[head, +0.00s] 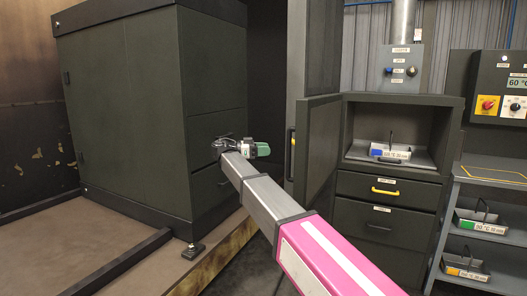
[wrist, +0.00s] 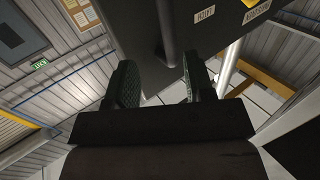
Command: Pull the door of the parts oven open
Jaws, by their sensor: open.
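The parts oven seems to be the dark cabinet with an open-fronted compartment (head: 418,164) at centre right in the head view. Its dark door (head: 317,150) is swung out to the left of the opening. An upright handle with yellow on it (head: 291,150) is at the door's left edge. My gripper (head: 264,149) is left of this handle, with a gap between them in the picture. In the wrist view my gripper (wrist: 160,88) is open, its textured fingers apart. A grey bar (wrist: 166,30) shows between and beyond them, against a dark labelled panel; I see no contact.
A large dark cabinet (head: 120,110) fills the left. Inside the compartment is a blue-labelled tray (head: 391,152). Below are drawers, the upper with a yellow handle (head: 385,191). A shelf rack (head: 490,170) with trays and a control panel (head: 505,90) stand at right.

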